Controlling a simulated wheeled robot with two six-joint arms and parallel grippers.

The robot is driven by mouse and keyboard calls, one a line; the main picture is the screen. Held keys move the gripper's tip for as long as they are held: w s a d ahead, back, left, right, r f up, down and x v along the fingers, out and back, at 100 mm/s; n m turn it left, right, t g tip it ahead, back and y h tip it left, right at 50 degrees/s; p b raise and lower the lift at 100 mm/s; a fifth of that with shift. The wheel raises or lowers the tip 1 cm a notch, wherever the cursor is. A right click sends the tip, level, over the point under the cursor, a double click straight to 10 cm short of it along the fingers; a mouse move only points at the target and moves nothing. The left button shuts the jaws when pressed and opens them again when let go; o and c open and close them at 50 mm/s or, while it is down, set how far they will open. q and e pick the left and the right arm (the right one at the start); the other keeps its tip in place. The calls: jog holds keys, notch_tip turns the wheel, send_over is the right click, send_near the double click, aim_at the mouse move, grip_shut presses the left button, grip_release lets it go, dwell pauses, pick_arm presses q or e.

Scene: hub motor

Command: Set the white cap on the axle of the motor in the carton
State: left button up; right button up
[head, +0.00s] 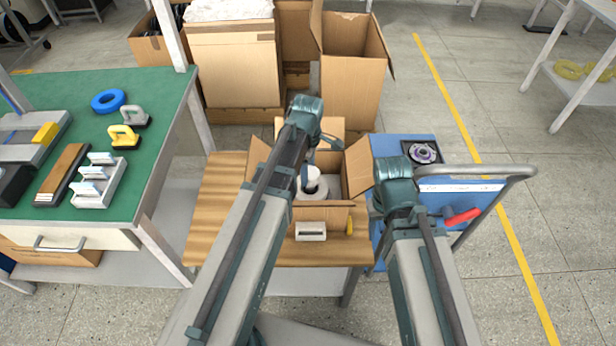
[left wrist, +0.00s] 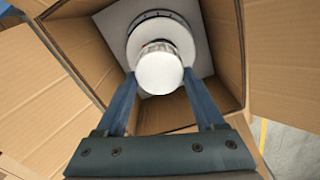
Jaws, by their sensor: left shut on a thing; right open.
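The white cap (left wrist: 159,73) is a round disc held between the two fingers of my left gripper (left wrist: 162,90). In the head view my left gripper (head: 308,172) reaches down into the open carton (head: 322,216). The motor (left wrist: 193,32) is a pale round body on the carton's floor and also shows in the head view (head: 316,190). In the left wrist view the cap overlaps the motor's middle and hides the axle. I cannot tell whether cap and axle touch. My right arm stands right of the carton; its jaws are hidden.
The carton's open flaps (head: 357,166) surround the left gripper. It stands on a wooden table (head: 215,205), with a small grey-white block (head: 311,231) in front. A blue cart (head: 400,146) with a red-handled tool (head: 462,217) is at the right. A green bench (head: 60,90) is at the left.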

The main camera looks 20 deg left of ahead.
pick_arm(q)
jog(key=shift+f, duration=0.65)
jog(key=shift+r, duration=0.15)
pick_arm(e)
jog(key=shift+f, duration=0.5)
jog(key=shift+f, duration=0.15)
pick_arm(q)
jog(key=o, duration=1.3)
